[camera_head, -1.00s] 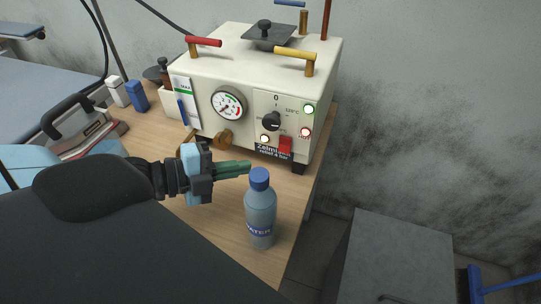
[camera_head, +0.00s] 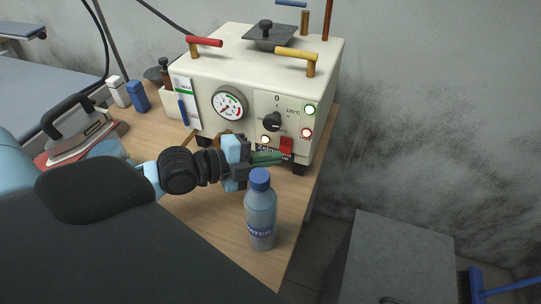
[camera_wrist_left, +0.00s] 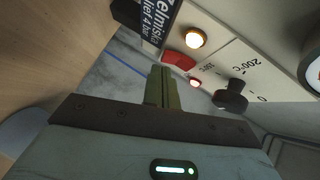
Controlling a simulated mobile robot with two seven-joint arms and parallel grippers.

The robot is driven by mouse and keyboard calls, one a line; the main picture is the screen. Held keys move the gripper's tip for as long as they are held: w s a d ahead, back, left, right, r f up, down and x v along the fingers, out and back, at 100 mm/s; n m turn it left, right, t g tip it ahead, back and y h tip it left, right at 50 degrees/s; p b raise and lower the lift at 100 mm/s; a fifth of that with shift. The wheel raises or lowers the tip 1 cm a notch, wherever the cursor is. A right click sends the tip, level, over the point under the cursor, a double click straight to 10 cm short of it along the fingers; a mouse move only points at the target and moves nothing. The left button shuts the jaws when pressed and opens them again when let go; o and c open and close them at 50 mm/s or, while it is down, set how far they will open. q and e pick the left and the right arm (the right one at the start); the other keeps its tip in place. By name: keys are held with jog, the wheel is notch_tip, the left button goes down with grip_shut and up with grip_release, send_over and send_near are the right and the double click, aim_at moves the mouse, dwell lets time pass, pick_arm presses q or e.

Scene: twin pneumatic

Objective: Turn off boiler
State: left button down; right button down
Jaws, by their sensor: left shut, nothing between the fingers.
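The boiler (camera_head: 205,75) is a cream box on the wooden table, with a round gauge (camera_head: 229,104), a black knob (camera_head: 271,122), a red switch (camera_head: 287,146) and green, red and orange lights on its front. My left gripper (camera_head: 279,157) is shut and empty. Its green fingertips are just in front of the boiler's lower front, close to the red switch; I cannot tell if they touch. In the left wrist view the shut fingers (camera_wrist_left: 161,88) point toward the red switch (camera_wrist_left: 182,64), with the knob (camera_wrist_left: 231,97) to the right. My right gripper is not in view.
A water bottle (camera_head: 261,215) with a blue cap stands on the table (camera_head: 205,215) just below my left gripper. An iron (camera_head: 75,130) and small white and blue bottles are at the left. A grey box (camera_head: 400,255) stands at the right.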

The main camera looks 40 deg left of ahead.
pick_arm(q)
jog(key=shift+w+f, duration=0.15)
jog(key=shift+w, duration=0.15)
